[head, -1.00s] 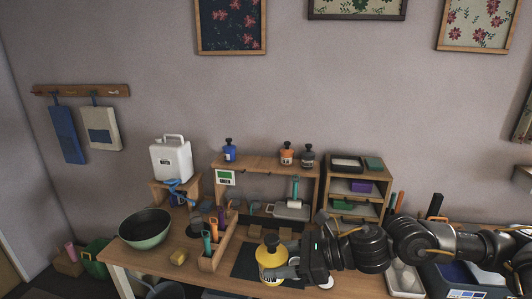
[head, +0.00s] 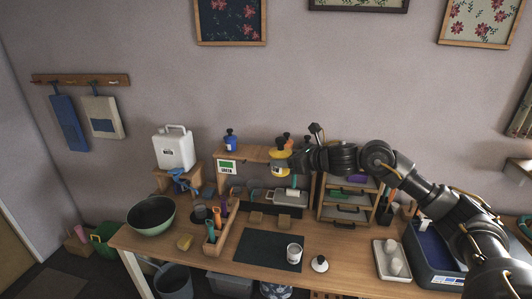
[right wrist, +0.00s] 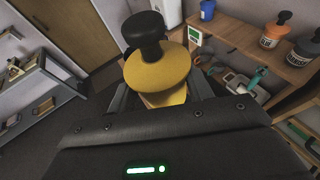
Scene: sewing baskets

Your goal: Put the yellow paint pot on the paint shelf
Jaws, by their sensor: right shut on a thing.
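The yellow paint pot (head: 279,160) with a black knob is held in my right gripper (head: 286,160). It is in the air in front of the paint shelf (head: 248,153). In the right wrist view the pot (right wrist: 160,68) sits upright between the fingers (right wrist: 160,95), with its black top towards the camera. A blue pot (head: 231,142) stands on the left of the shelf top. An orange pot (right wrist: 275,31) and a dark grey pot (right wrist: 305,48) stand further right on it, largely hidden behind my gripper in the head view. My left gripper is not in view.
A dark mat (head: 268,250) lies on the table, with a white cup (head: 294,253) on its right edge. The shelf top right of the blue pot looks clear.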

